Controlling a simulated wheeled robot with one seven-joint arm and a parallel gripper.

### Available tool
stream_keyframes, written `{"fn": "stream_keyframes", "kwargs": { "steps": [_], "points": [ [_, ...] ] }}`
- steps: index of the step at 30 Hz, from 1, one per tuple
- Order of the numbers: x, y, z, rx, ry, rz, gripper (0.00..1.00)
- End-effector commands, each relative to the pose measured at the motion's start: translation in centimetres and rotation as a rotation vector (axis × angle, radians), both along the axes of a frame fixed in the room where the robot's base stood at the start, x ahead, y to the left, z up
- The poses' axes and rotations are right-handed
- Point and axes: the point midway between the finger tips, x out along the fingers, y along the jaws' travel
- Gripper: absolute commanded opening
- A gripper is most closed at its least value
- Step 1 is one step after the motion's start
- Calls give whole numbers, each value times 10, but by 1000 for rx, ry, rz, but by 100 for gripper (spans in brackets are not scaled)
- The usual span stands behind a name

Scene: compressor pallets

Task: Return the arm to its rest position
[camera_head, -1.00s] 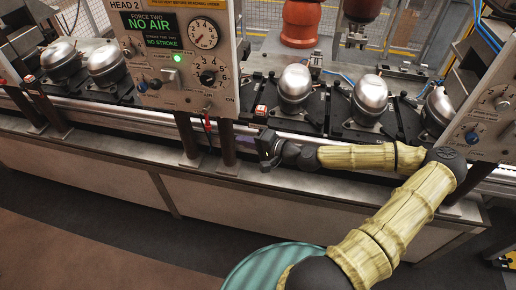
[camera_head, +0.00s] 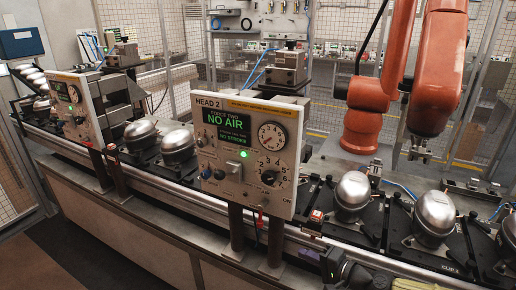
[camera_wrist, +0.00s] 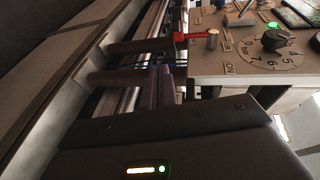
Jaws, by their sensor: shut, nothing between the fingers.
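My gripper (camera_head: 330,262) shows at the bottom of the head view, in front of the conveyor's front rail and right of the HEAD 2 panel posts. Only its dark end and wrist are in the picture; most of my arm is cut off below. In the wrist view its purplish fingers (camera_wrist: 158,88) are together with nothing held, beyond the dark gripper body with a lit green lamp. They point toward the panel posts and rail.
The HEAD 2 control panel (camera_head: 248,150) reads NO AIR, with a green lamp, gauge and knobs; it looms close in the wrist view (camera_wrist: 250,62). Silver compressors (camera_head: 352,192) stand on black pallets along the conveyor. An orange robot arm (camera_head: 437,75) stands behind.

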Motion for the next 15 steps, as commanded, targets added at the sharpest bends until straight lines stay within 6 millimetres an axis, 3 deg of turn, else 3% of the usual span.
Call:
{"fn": "stream_keyframes", "kwargs": {
  "steps": [5, 9, 15],
  "points": [
    [-17, 38, -33, -120, 105, 143, 0],
    [-44, 64, -68, -274, 225, 291, 0],
    [-82, 70, -100, -504, 371, 454, 0]
  ]
}}
